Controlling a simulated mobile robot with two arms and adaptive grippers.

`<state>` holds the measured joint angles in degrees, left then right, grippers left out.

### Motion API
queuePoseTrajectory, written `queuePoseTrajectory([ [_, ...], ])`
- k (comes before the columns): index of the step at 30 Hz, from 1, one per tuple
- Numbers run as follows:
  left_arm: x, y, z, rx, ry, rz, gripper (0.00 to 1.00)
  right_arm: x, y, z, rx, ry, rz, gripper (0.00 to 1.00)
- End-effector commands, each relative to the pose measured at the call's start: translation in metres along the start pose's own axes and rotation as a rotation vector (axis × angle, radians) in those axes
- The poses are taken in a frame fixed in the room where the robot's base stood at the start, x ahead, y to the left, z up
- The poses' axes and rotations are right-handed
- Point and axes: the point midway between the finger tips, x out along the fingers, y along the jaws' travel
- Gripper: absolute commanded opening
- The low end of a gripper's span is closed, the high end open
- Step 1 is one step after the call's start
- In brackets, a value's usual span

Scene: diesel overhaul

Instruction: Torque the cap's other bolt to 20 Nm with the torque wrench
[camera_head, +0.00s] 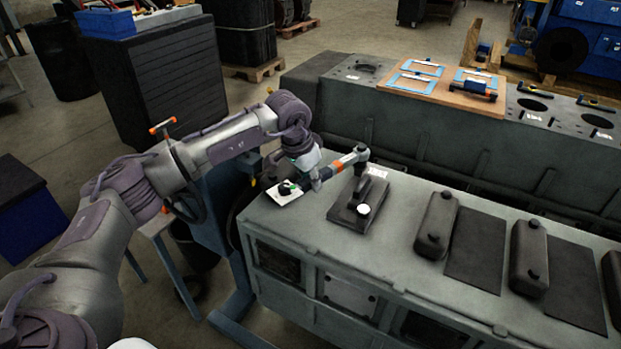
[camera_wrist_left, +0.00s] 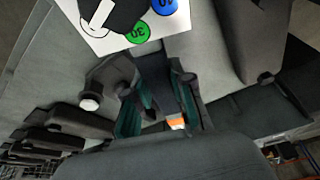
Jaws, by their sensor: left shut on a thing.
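The torque wrench (camera_head: 344,163) has a grey shaft with an orange band and a dark ratchet head. My left gripper (camera_head: 316,180) is shut on it, and the wrench points right across the bench top. In the left wrist view the gripper's teal-padded fingers (camera_wrist_left: 162,118) close around the dark wrench (camera_wrist_left: 167,90). The wrench head is over the far end of the dark bearing cap (camera_head: 345,214); whether it sits on the far bolt I cannot tell. The cap's near bolt (camera_head: 364,210) has a white top. My right gripper is not in view.
A white card (camera_head: 288,197) with coloured dots lies left of the cap; its green dot (camera_wrist_left: 137,32) shows in the left wrist view. More dark caps (camera_head: 437,225) stand to the right on the grey block. A wooden board (camera_head: 440,90) with blue frames lies behind.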

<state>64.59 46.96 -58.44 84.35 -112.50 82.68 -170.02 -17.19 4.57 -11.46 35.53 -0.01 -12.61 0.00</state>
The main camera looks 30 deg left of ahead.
Motion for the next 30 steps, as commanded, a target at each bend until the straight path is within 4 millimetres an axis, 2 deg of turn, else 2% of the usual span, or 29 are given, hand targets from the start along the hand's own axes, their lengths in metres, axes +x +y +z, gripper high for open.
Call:
queuePoseTrajectory([
  [7,-0.002,0.000,0.001,0.001,-0.009,0.000,0.00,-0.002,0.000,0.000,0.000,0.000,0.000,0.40],
  [24,-0.033,0.001,-0.011,0.004,0.002,0.003,0.00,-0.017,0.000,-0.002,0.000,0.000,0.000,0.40],
  [30,-0.035,0.001,-0.012,0.004,0.002,0.004,0.00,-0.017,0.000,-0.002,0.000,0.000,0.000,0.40],
])
